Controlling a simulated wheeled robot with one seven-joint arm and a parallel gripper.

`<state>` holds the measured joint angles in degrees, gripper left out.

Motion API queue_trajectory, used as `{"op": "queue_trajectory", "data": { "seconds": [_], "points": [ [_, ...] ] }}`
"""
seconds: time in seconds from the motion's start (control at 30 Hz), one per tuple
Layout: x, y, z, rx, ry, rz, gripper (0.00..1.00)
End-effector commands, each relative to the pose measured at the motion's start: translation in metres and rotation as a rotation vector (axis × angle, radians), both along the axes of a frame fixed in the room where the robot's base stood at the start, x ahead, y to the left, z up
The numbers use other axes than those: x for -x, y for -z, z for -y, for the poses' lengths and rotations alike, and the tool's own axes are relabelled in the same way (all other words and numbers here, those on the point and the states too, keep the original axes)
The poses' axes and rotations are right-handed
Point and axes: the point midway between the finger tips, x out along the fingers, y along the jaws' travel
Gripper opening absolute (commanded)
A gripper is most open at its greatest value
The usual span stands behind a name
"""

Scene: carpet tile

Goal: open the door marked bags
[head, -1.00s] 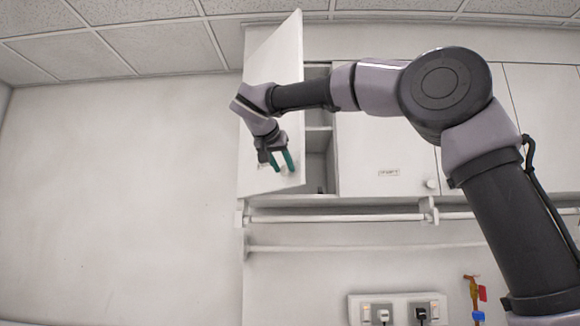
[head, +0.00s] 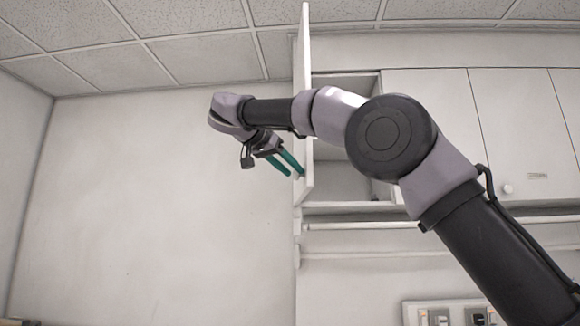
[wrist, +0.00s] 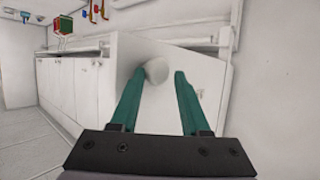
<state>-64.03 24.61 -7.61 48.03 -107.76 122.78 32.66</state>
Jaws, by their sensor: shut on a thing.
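The open cabinet door (head: 305,100) is white and stands nearly edge-on in the head view, swung well out from the cabinet (head: 345,88). Its label does not show now, so I cannot read which door it is. My gripper (head: 294,172), with green fingers, is at the door's lower outer face. In the wrist view, a round white knob (wrist: 157,72) sits between the two fingertips, and my gripper is shut on it. The door's white face (wrist: 207,85) lies behind the knob. Part of the cabinet's inside shows, and my arm hides some of it.
Shut white doors (head: 430,110) continue to the right, one with a small knob (head: 507,189) and an unreadable label (head: 537,176). A rail (head: 350,225) runs below the cabinet. Sockets (head: 440,315) are on the wall lower right. The wall left of the door is clear.

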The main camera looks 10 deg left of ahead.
Motion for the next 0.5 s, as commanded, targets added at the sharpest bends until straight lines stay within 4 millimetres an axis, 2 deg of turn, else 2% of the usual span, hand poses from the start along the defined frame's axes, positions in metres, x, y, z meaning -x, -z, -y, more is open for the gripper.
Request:
{"op": "queue_trajectory", "data": {
  "seconds": [0.03, 0.3, 0.33, 0.4, 0.5],
  "points": [
    [-0.0092, 0.0004, 0.0035, 0.025, 0.008, 0.009, 0.00],
    [-0.0093, 0.0014, 0.0032, 0.025, 0.009, 0.008, 0.00],
    [-0.0094, 0.0015, 0.0033, 0.025, 0.009, 0.008, 0.49],
    [-0.0093, 0.0016, 0.0031, 0.026, 0.007, 0.008, 0.73],
    [-0.0085, 0.0023, 0.0022, 0.022, 0.006, 0.005, 0.73]
  ]
}}
